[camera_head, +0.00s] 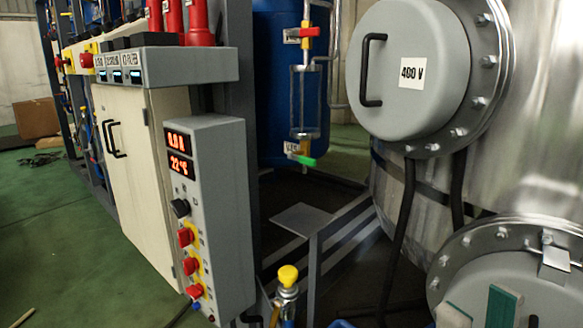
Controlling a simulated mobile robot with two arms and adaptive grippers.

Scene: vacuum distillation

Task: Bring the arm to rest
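My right gripper (478,308) shows at the bottom right edge. Only the tips of its fingers, with teal-green pads, are in view. The tips stand apart with nothing seen between them. They are in front of the lower grey round flange cover (550,290) of the steel vessel; I cannot tell how far from it. The rest of the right arm is below the frame. My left gripper is not in view.
A steel vessel (545,130) with a grey "400 V" cover (410,105) fills the right. A control box (218,220) with red knobs stands left of centre. A yellow-capped valve (287,276) is low in the middle. Green floor (60,230) is open at left.

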